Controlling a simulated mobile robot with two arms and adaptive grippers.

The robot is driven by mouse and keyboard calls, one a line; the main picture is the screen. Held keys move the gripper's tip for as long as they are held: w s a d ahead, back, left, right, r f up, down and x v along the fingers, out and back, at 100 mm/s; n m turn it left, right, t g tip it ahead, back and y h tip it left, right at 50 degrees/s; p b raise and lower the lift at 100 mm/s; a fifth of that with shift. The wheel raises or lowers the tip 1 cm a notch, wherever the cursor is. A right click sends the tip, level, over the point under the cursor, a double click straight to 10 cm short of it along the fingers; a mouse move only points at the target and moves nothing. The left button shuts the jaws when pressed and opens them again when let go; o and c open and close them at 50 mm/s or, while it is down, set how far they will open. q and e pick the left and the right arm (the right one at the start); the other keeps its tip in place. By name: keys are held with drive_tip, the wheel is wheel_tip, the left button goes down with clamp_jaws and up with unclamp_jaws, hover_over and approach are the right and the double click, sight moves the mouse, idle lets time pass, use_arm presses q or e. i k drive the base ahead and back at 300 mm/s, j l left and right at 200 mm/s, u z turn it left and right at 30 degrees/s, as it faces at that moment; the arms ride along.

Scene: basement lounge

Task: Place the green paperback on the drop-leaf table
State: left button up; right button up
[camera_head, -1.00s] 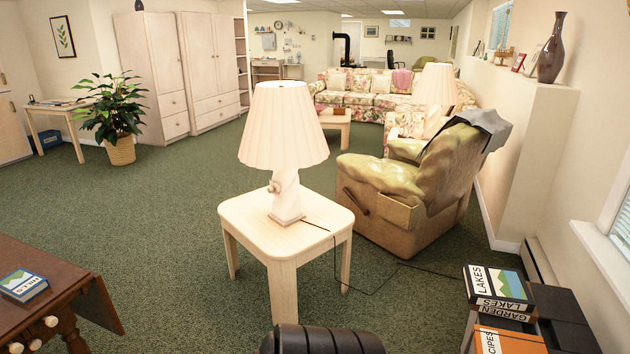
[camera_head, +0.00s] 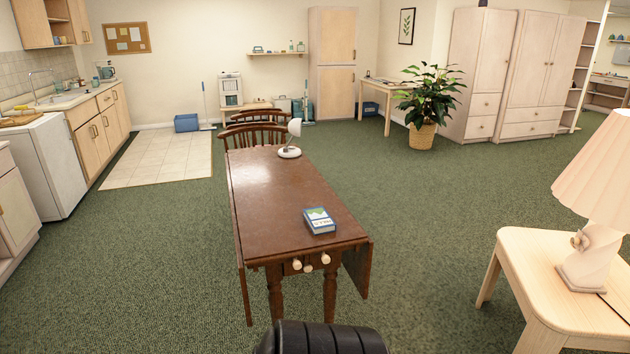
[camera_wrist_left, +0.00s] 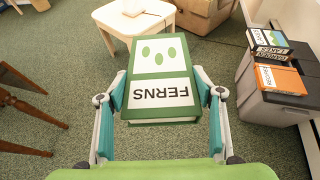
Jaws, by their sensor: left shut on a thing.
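In the left wrist view my left gripper (camera_wrist_left: 161,100) is shut on a green paperback (camera_wrist_left: 160,58) with "FERNS" on its cover. The fingers grip the book at its two sides, above the carpet. The dark brown drop-leaf table (camera_head: 270,195) stands ahead in the head view, with a side leaf hanging down. A blue book (camera_head: 319,221) lies near its front end and a small white lamp (camera_head: 289,150) stands at its far end. Neither gripper nor the green paperback shows in the head view. My right gripper is not in view.
A pale side table (camera_head: 560,265) with a large lamp (camera_head: 598,190) stands close on the right. Two wooden chairs (camera_head: 255,130) are at the table's far end. Green carpet is open around the table. In the wrist view several books lie on a grey box (camera_wrist_left: 265,110).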

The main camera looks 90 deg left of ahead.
sight(274, 231)
drive_tip(key=j+u, duration=0.1)
drive_tip(key=u, duration=0.35)
drive_tip(key=i+j+u, duration=0.1)
drive_tip(key=u, duration=0.35)
drive_tip(key=i+u, duration=0.15)
drive_tip(key=u, duration=0.3)
drive_tip(key=i+u, duration=0.1)
drive_tip(key=u, duration=0.35)
drive_tip(key=i+u, duration=0.4)
drive_tip(key=i+l+u, duration=0.15)
drive_tip(key=u, duration=0.2)
drive_tip(key=i+l+u, duration=0.2)
drive_tip(key=i+u, duration=0.2)
drive_tip(key=i+l, duration=0.35)
drive_tip(key=l+u, duration=0.05)
drive_tip(key=l, duration=0.05)
